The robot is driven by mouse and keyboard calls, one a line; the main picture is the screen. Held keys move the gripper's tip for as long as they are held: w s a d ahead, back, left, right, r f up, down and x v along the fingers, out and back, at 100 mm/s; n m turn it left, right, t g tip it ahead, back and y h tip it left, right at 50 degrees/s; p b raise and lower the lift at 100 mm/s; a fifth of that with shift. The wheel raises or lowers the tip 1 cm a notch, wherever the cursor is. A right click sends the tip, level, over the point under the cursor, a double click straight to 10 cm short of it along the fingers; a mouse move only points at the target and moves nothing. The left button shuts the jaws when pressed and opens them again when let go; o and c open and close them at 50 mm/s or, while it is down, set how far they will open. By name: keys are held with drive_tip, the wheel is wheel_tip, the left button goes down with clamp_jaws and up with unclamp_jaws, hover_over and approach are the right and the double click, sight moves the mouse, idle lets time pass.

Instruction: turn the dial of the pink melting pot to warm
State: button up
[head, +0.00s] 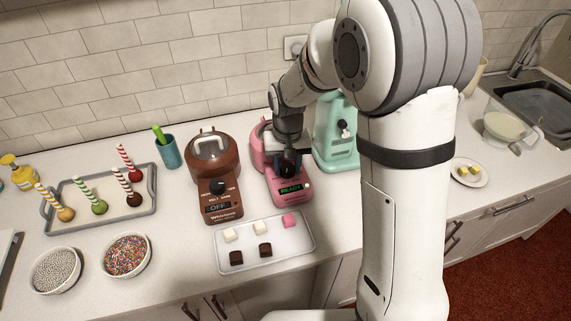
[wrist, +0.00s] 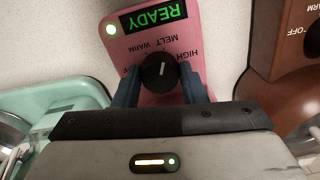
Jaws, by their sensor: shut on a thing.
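The pink melting pot (head: 291,192) stands on the counter right of the brown one. My gripper (wrist: 158,84) is shut on the black dial (wrist: 160,72), one finger on each side. The left label is partly hidden by a finger. In the head view my gripper (head: 288,168) covers most of the dial.
The brown melting pot (head: 220,168) is close on the left, its display reading OFF. A mint-green appliance (head: 335,140) stands close on the right. A white tray (head: 290,250) with several candy pieces lies just in front.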

drive_tip(key=c, duration=0.3)
drive_tip(key=shift+a, duration=0.2)
drive_tip(key=shift+d+n, duration=0.2)
drive_tip(key=shift+n, duration=0.1)
drive_tip(key=n+b, duration=0.1)
drive_tip(key=n, duration=0.2)
drive_tip(key=shift+b, duration=0.3)
drive_tip(key=n+b, duration=0.1)
drive_tip(key=n, duration=0.5)
drive_tip(key=o, duration=1)
